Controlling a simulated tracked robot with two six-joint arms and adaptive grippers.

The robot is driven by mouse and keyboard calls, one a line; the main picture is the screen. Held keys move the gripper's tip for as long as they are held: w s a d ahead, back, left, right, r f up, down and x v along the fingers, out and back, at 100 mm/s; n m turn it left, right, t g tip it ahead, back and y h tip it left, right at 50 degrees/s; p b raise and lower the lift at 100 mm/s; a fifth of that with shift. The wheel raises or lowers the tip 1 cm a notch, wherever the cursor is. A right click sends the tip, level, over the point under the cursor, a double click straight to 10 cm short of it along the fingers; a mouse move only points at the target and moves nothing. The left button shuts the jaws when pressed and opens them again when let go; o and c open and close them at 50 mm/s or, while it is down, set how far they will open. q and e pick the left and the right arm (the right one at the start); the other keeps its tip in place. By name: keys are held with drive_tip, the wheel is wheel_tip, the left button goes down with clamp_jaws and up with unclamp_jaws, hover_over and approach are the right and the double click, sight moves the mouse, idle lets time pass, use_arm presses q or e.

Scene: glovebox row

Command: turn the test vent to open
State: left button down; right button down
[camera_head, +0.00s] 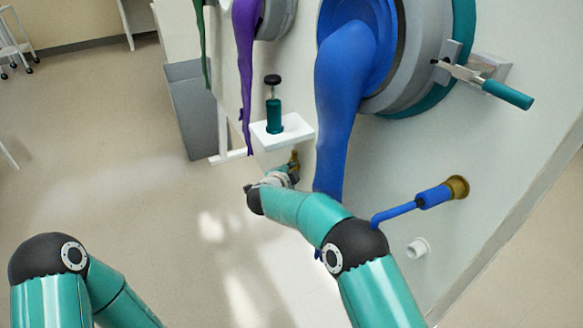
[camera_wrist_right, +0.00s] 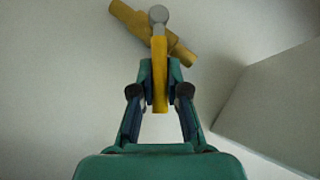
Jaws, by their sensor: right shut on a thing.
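The test vent is a brass valve body (camera_wrist_right: 182,52) with a grey pivot and a yellow lever (camera_wrist_right: 159,92) in the right wrist view. The lever points down the picture toward the wrist, and the body lies slantwise across it. In the head view the brass vent (camera_head: 294,158) shows small on the wall below a white shelf, partly hidden by my right gripper (camera_head: 285,175). In the right wrist view my right gripper (camera_wrist_right: 160,76) is shut on the lever, one finger on each side. My left arm shows at the lower left of the head view, but its gripper is out of view.
A white shelf (camera_head: 297,132) with a green plunger-topped bottle (camera_head: 274,115) sits above the vent. A blue handle (camera_head: 434,196) on a brass fitting juts from the wall at right.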

drive_tip(key=shift+f, duration=0.15)
drive_tip(key=c, duration=1.2)
unclamp_jaws()
drive_tip(key=shift+o, duration=0.2)
drive_tip(key=v, duration=1.2)
